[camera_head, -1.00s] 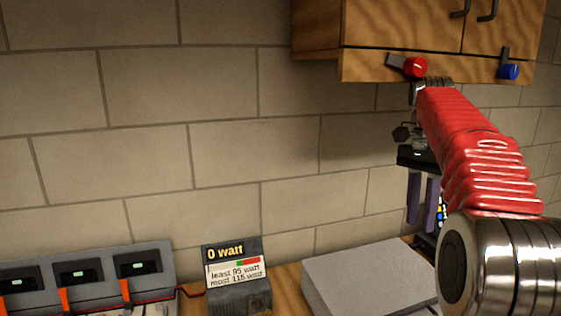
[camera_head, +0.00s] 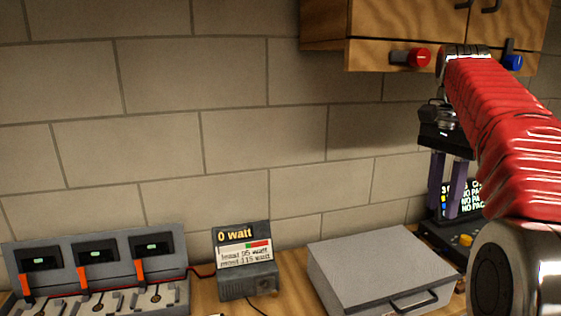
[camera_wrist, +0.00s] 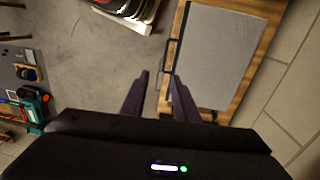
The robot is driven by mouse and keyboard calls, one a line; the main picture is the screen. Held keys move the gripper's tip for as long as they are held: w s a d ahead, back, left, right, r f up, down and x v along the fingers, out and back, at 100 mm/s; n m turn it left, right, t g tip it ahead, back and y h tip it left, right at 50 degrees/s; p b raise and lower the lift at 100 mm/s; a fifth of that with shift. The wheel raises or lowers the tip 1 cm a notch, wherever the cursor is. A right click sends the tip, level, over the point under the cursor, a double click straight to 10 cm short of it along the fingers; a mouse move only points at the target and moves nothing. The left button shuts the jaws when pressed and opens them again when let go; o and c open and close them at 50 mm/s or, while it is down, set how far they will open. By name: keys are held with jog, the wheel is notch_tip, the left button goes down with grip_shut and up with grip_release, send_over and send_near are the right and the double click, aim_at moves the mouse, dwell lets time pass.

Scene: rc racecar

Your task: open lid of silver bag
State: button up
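The silver bag, a flat grey case (camera_head: 372,265), lies on the wooden bench with its lid shut. Its dark handle (camera_head: 413,300) is on the front side. In the wrist view the case (camera_wrist: 217,55) is at the upper right, and its handle (camera_wrist: 172,55) is on its left edge. My gripper (camera_head: 450,200) hangs down to the right of the case, in front of a dark display unit. In the wrist view my gripper (camera_wrist: 158,85) has its two purple fingers apart with nothing between them. The fingers are apart from the case.
A watt meter (camera_head: 245,262) reading 0 watt stands left of the case. A grey charger unit (camera_head: 95,270) with orange levers is further left. The dark display unit (camera_head: 465,235) is right of the case. A wooden cupboard (camera_head: 420,50) with red and blue knobs hangs above.

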notch_tip(320, 180, down, 10)
jog(key=a+n+t, duration=0.2)
jog(key=a+n, duration=0.1)
jog(key=n, duration=0.4)
jog(key=s+a+f+n+t, duration=0.2)
jog(key=s+a+f, duration=0.3)
jog(key=s, duration=0.5)
jog(key=s+a+f+n+t, duration=0.2)
jog(key=s+a+f+n, duration=0.3)
jog(key=s+a, duration=0.3)
jog(key=shift+s+a+f+n, duration=0.2)
jog(key=shift+s+a+n, duration=0.1)
jog(key=shift+s, duration=0.85)
